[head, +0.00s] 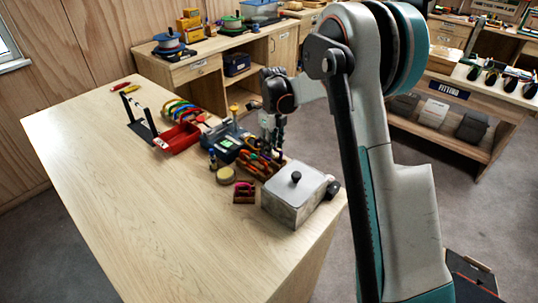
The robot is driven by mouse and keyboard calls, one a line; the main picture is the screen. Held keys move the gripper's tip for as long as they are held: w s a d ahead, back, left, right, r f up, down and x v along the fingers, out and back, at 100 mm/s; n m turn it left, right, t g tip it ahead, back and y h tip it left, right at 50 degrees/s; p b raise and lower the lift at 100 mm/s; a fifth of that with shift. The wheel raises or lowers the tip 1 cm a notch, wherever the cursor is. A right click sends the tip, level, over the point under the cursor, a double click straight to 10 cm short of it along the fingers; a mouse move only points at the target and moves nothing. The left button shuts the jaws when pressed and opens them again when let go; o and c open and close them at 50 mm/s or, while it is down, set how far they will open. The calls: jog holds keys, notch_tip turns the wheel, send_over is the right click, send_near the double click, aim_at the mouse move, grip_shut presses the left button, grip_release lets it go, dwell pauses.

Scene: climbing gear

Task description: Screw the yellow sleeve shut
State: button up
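My gripper (272,138) points down over the wooden rack (248,168) of colourful small items, on the right part of the workbench (120,170). It is small and dark here, so I cannot tell whether its fingers are open or shut, or whether they touch anything. I cannot make out the yellow sleeve for certain. Several coloured loops (181,111), which look like carabiners or cords, stand in a row near the bench's back edge.
A grey metal box (293,198) with a black knob stands right of the rack. A red bin (178,136), a dark device with a lit screen (226,143), a round yellowish item (225,175) and a black stand (140,122) are also on the bench. Its left and front are clear.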

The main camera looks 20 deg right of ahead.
jog(key=shift+r, duration=0.2)
jog(key=shift+r+p, duration=0.75)
jog(key=shift+r, duration=0.5)
jog(key=shift+s+a, duration=0.6)
jog(key=shift+a, duration=0.3)
jog(key=shift+w+d+f+b, duration=0.15)
jog(key=shift+f+b, duration=0.4)
jog(key=shift+f, duration=0.2)
jog(key=shift+w+d+f+b, duration=0.1)
jog(key=shift+w+f+b, duration=0.05)
jog(key=shift+f+b, duration=0.45)
